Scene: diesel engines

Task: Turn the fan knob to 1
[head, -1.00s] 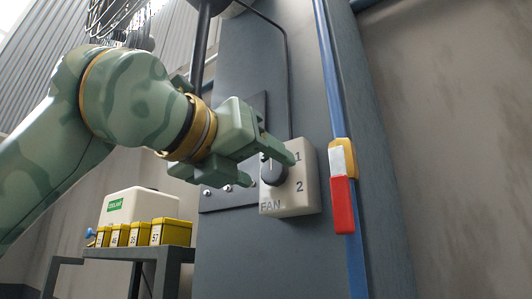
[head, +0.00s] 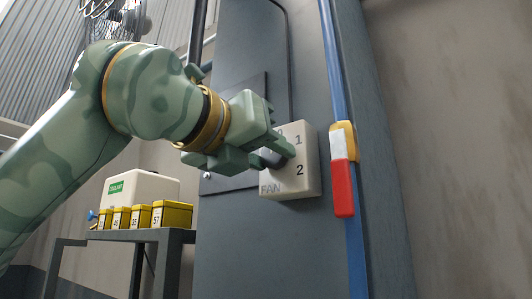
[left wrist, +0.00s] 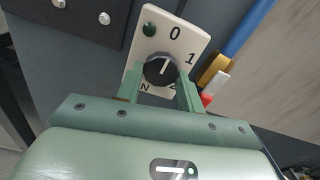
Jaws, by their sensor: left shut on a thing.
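The fan control box (head: 307,165) is a cream plate on a grey pillar. It carries the raised figures 1 and 2 and the word FAN, and the left wrist view shows its 0 too (left wrist: 174,34). The dark round knob (left wrist: 160,69) sits in its middle, with a white pointer line that appears to point toward the 0. My left gripper (head: 278,155) is shut on the knob, one finger on each side, also in the left wrist view (left wrist: 160,86). In the head view the fingers hide much of the knob. My right gripper is not in view.
A blue pipe (head: 335,85) with a red and yellow handle (head: 343,185) runs just right of the box. A table (head: 175,237) at the lower left bears several yellow numbered boxes (head: 172,215) and a white coolant container (head: 140,186). A green button (left wrist: 149,29) sits on the plate.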

